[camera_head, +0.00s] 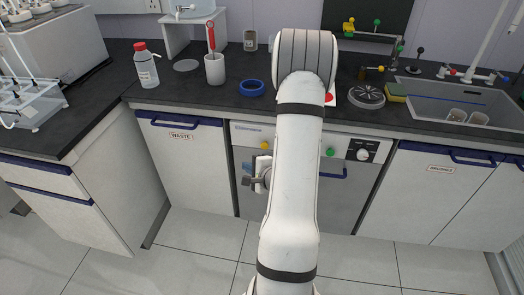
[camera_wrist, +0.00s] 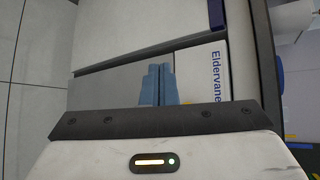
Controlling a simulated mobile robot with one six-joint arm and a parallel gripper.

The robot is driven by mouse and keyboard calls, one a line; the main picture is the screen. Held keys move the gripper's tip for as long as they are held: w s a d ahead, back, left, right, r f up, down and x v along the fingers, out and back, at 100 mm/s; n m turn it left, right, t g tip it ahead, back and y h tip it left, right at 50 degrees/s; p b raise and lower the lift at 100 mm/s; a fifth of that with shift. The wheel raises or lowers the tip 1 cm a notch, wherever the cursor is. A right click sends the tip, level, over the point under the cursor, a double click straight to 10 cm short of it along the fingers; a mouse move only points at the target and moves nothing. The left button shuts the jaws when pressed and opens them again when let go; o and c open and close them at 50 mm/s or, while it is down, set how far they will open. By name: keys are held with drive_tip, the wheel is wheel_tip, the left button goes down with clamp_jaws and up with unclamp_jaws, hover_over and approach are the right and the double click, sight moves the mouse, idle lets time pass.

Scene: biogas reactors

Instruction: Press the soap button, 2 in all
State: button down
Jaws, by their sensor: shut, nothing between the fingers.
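The white front panel (camera_head: 240,128) of the under-counter appliance holds a yellow button (camera_head: 263,145), a green button (camera_head: 330,152) and a dark control block with a round knob (camera_head: 363,154). I cannot read which button is for soap. My gripper (camera_head: 247,181) is in front of the appliance, below and left of the yellow button, partly hidden by my arm. In the wrist view my gripper's blue-grey fingers (camera_wrist: 158,84) are shut together and empty. They point toward the appliance front beside the panel with "Eldervane" lettering (camera_wrist: 215,77).
A blue handle (camera_head: 320,173) crosses the appliance door. Cabinets marked WASTE (camera_head: 181,137) and another with a label (camera_head: 440,169) flank it. The sink (camera_head: 465,98) is at right.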

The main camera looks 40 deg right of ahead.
sight(265, 146)
drive_tip(key=d+f, duration=0.1)
drive_tip(key=s+d+f+m+h, duration=0.1)
drive_tip(key=d+f+h, duration=0.1)
drive_tip(key=shift+s+d+m+g, duration=0.3)
drive_tip(key=shift+s+d, duration=0.05)
drive_tip(key=shift+s, duration=0.05)
drive_tip(key=w+d+p, duration=0.1)
drive_tip(key=w+d, duration=0.4)
drive_tip(key=d, duration=0.1)
drive_tip(key=shift+w+d+p, duration=0.3)
drive_tip(key=shift+w, duration=0.05)
drive_tip(key=shift+w+d, duration=0.1)
idle(1.8)
drive_tip(key=shift+w+d+b, duration=0.2)
drive_tip(key=shift+d+b, duration=0.05)
drive_tip(key=shift+b, duration=0.2)
